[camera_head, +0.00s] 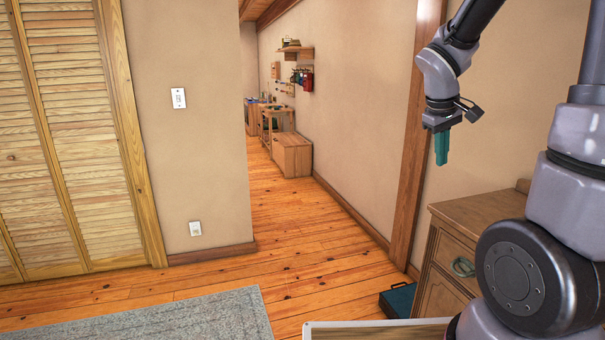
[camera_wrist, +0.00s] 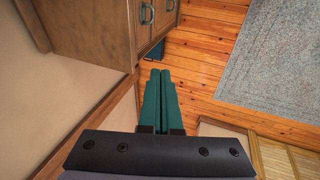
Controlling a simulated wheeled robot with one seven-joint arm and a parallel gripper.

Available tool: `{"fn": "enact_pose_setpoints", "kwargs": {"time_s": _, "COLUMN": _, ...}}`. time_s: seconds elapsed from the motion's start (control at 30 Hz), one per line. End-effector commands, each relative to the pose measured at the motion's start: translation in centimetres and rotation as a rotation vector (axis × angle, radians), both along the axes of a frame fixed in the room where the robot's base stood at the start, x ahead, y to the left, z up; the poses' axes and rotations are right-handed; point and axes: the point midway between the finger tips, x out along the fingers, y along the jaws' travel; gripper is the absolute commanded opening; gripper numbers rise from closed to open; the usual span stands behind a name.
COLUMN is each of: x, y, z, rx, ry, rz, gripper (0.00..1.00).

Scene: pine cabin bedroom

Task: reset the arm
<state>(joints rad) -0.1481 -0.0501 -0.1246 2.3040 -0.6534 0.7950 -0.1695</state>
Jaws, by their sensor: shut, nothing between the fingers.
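My gripper (camera_head: 442,148) is at the upper right of the head view, with its teal fingers pointing down. It hangs in the air in front of the beige wall, above and to the left of the wooden dresser (camera_head: 452,259). In the wrist view my gripper (camera_wrist: 160,75) shows its two teal fingers side by side, pressed together with nothing between them. My arm is raised and bent along the right side of the head view.
A dark teal box (camera_head: 398,300) lies on the floor beside the dresser. A grey rug (camera_head: 170,320) covers the floor at lower left. A louvred closet door (camera_head: 70,140) stands at left. The plank floor (camera_head: 290,225) is clear toward the back, where a wooden cabinet (camera_head: 293,156) stands.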

Motion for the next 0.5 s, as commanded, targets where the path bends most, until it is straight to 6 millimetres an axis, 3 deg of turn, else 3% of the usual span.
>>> {"fn": "enact_pose_setpoints", "kwargs": {"time_s": 0.03, "x": -1.5, "y": 0.5, "z": 1.8, "rx": 0.059, "ry": -0.049, "rz": -0.059, "gripper": 0.0}}
{"fn": "enact_pose_setpoints", "kwargs": {"time_s": 0.2, "x": -6.1, "y": 3.0, "z": 6.2, "rx": 0.268, "ry": -0.177, "rz": -0.247, "gripper": 0.0}}
{"fn": "enact_pose_setpoints", "kwargs": {"time_s": 0.5, "x": -13.2, "y": 7.5, "z": 11.3, "rx": 0.603, "ry": -0.34, "rz": -0.467, "gripper": 0.0}}
